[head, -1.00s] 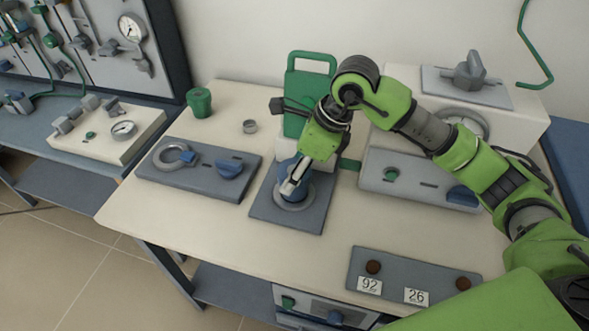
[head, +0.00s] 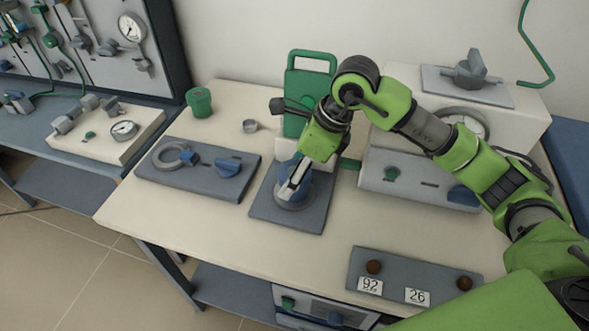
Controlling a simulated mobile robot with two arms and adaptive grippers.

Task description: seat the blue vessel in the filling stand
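The blue vessel (head: 304,190) stands upright at the ring of the filling stand, a dark grey plate (head: 316,219) on the table. The pale ring (head: 293,205) shows around the vessel's foot. My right gripper (head: 293,188) reaches down over the vessel from the upper right, with its fingers at the vessel. The fingers cover much of the vessel, and I cannot tell whether they grip it. My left gripper is not in view.
A green handled frame (head: 309,62) stands just behind the stand. A grey plate (head: 219,180) with a ring and a blue knob lies to the left. A green cup (head: 199,102) and small metal cup (head: 250,126) stand behind. A numbered panel (head: 413,275) lies at the front right.

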